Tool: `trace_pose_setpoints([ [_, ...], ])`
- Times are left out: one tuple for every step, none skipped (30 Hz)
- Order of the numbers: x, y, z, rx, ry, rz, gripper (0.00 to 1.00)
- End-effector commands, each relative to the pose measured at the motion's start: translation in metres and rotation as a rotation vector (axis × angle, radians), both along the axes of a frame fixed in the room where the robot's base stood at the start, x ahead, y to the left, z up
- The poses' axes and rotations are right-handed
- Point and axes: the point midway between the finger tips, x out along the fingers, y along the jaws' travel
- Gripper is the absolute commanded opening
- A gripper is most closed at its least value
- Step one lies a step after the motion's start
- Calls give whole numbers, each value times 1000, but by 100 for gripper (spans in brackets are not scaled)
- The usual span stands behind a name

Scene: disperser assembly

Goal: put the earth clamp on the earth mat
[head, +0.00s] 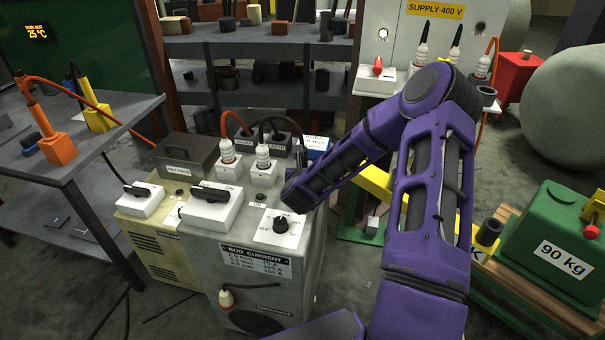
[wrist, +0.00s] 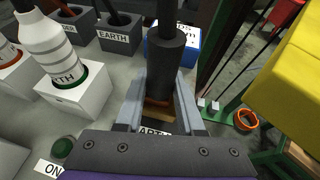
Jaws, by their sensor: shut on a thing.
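My gripper (wrist: 162,92) is shut on a dark grey upright cylinder in the wrist view, which I take to be the earth clamp (wrist: 166,58). A thin dark rod or cable rises from its top. At its foot, between the fingers, a small orange-brown patch shows. Below it is a white label with the letters "ART" (wrist: 155,131), partly covered by my gripper. The earth mat cannot be made out for sure, and whether the clamp touches anything below is hidden. In the head view, my purple arm reaches over the welding cabinet (head: 254,267) and its end hides the fingers.
A white block with a ringed bottle-shaped plug (wrist: 80,92) stands left of my gripper. A dark box labelled EARTH (wrist: 122,37) and a blue box (wrist: 188,40) are behind. A yellow part (wrist: 290,80) rises at right. A green 90 kg weight (head: 556,245) stands right of my arm.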

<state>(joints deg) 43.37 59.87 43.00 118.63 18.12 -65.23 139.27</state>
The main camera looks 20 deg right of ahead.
Motion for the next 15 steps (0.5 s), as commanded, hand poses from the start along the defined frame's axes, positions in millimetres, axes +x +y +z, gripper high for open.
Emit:
trace_pose_setpoints([
  [1, 1, -9, 0, -1, 1, 0],
  [0, 1, -13, 1, 1, 1, 0],
  [0, 1, -19, 1, 1, 1, 0],
  [1, 1, -21, -1, -1, 1, 0],
  [1, 1, -23, 0, -2, 1, 0],
  [1, 1, -24, -1, -3, 1, 0],
  [1, 0, -24, -1, -4, 1, 0],
  [1, 0, -24, -1, -4, 1, 0],
  [1, 0, -24, -2, -4, 0, 0],
  [1, 0, -24, -2, -4, 0, 0],
  [1, 0, -24, -2, -4, 0, 0],
  [1, 0, -24, -2, -4, 0, 0],
  [1, 0, -24, -2, -4, 0, 0],
  [1, 0, -25, -2, -4, 0, 0],
  [1, 0, -27, -1, -3, 0, 0],
])
